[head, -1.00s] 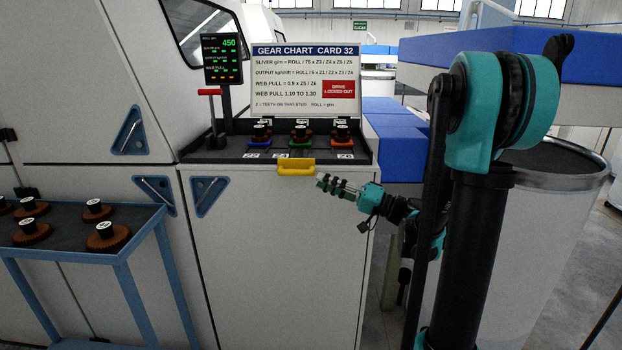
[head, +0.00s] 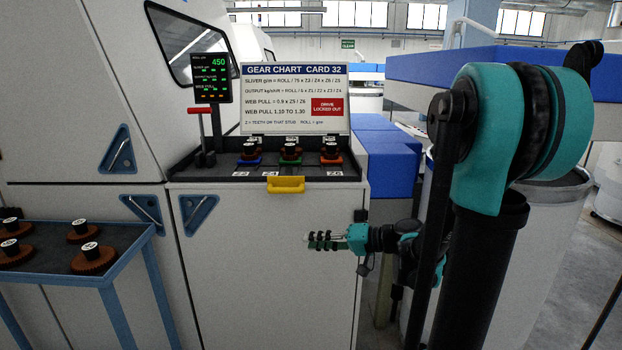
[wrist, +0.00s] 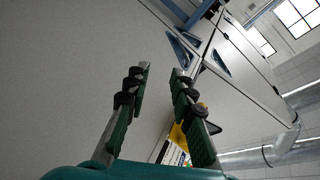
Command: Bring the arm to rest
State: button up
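My gripper (head: 312,240) is in front of the pale cabinet front in the head view, below the yellow handle (head: 286,184) and apart from it. It points left with my arm folded on the right side. In the wrist view, the two fingers of my gripper (wrist: 160,75) stand apart with nothing between them. The yellow handle also shows in the wrist view (wrist: 178,134), behind the right finger.
A gear chart (head: 294,100) stands behind the dark tray with several gears. A red-handled lever (head: 203,135) is at its left. A blue-framed cart (head: 130,268) with brown gears stands at left. Blue blocks (head: 388,150) and a grey can (head: 548,240) are to the right.

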jog(key=s+d+f+g+h, duration=0.1)
jog(key=s+d+f+h, duration=0.5)
jog(key=s+f+h, duration=0.45)
jog(key=s+d+f+h, duration=0.1)
jog(key=d+f, duration=0.1)
jog(key=d, duration=0.3)
jog(key=s+d+f+m+h, duration=0.1)
jog(key=s+d+f+h, duration=0.1)
jog(key=d, duration=0.4)
jog(key=shift+f, duration=0.6)
